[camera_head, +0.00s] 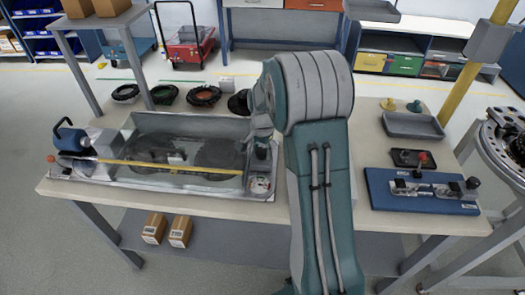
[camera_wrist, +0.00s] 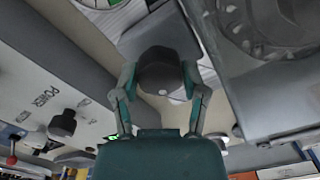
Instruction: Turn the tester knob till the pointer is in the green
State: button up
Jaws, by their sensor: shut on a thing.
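The tester (camera_head: 100,165) is a long grey unit on the table, with a clear-sided tank and a yellow strip along its front. Its round white gauge (camera_head: 260,184) is at the right end. The gauge is cut off at the top edge of the wrist view (camera_wrist: 97,4), where some green shows; I cannot read the pointer. The dark round knob (camera_wrist: 160,68) is in the middle of the wrist view. My gripper (camera_wrist: 160,78) has its two teal fingers shut on the knob, one on each side. In the head view my arm hides most of the gripper.
A white panel marked POWER (camera_wrist: 45,95) with a dark knob (camera_wrist: 62,124) and a lit green lamp is left in the wrist view. A blue fixture (camera_head: 425,200) and a grey tray (camera_head: 412,124) sit right of my arm. Several dark rings (camera_head: 165,94) lie behind the tester.

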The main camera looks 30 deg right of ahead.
aim_at(261, 150)
jog(key=n, duration=0.5)
jog(key=shift+a+f+n, duration=0.1)
jog(key=shift+f+n, duration=0.05)
jog(key=shift+n, duration=0.15)
jog(key=n, duration=0.5)
jog(key=shift+n, duration=0.4)
jog(key=shift+s, duration=0.1)
jog(key=o, duration=1.2)
jog(key=shift+c, duration=0.2)
notch_tip(261, 150, up, 12)
